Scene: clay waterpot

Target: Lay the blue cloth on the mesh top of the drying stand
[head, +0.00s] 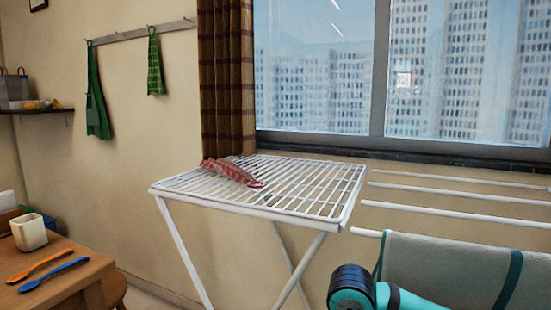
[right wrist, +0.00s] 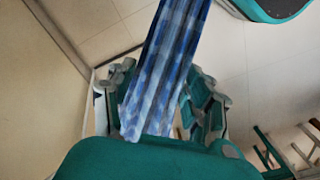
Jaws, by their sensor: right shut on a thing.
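The drying stand with its white mesh top (head: 310,190) stands below the window in the head view. A red patterned cloth (head: 232,172) lies on the back left part of the mesh. The blue cloth (right wrist: 168,65), checked in light and dark blue, shows in the right wrist view as a long narrow strip. My right gripper (right wrist: 160,98) is shut on the blue cloth, which passes between its teal fingers. The blue cloth and the right gripper are not visible in the head view, so their place relative to the mesh cannot be told. My left gripper is not in view.
White rods (head: 460,191) stretch right of the stand, with a grey-green striped cloth (head: 450,262) at the lower right. A wooden table (head: 60,277) with a white cup (head: 29,232) and two spoons stands at lower left. The mesh's middle and right are bare.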

